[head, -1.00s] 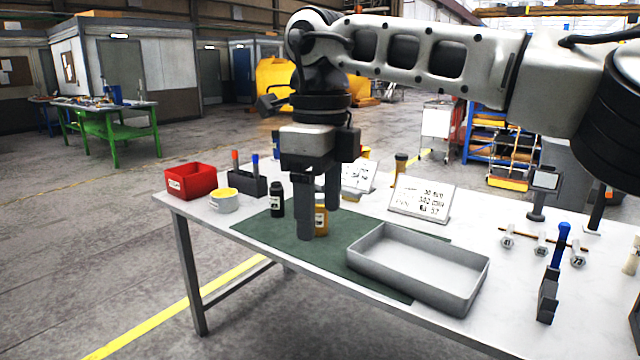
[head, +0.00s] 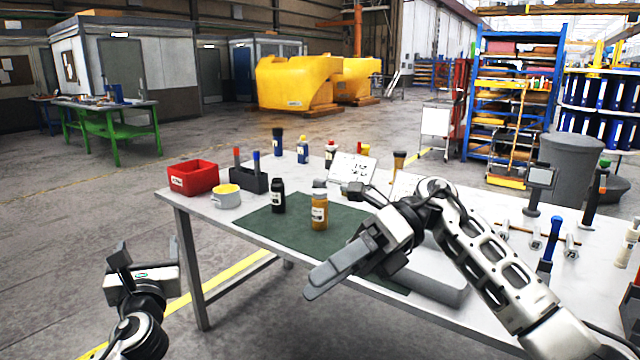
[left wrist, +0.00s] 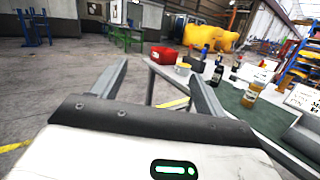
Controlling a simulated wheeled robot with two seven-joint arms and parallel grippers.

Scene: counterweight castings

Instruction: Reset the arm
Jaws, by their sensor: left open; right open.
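My left gripper (head: 148,258) is at the lower left of the head view, left of the table and over the floor. It is open and empty; its two spread fingers show in the left wrist view (left wrist: 160,82) with nothing between them. My right gripper (head: 313,281) is open, pointing left in front of the grey tray, with its fingers seen nearly edge-on. I see nothing held in it. An amber bottle (head: 319,208) and a dark bottle (head: 278,197) stand upright on the green mat (head: 255,222), apart from both grippers.
The white table (head: 190,207) carries a red bin (head: 193,177), a yellow-topped cup (head: 227,197) and a dark pen holder (head: 255,182). The grey tray (head: 440,285) is partly hidden behind my right arm.

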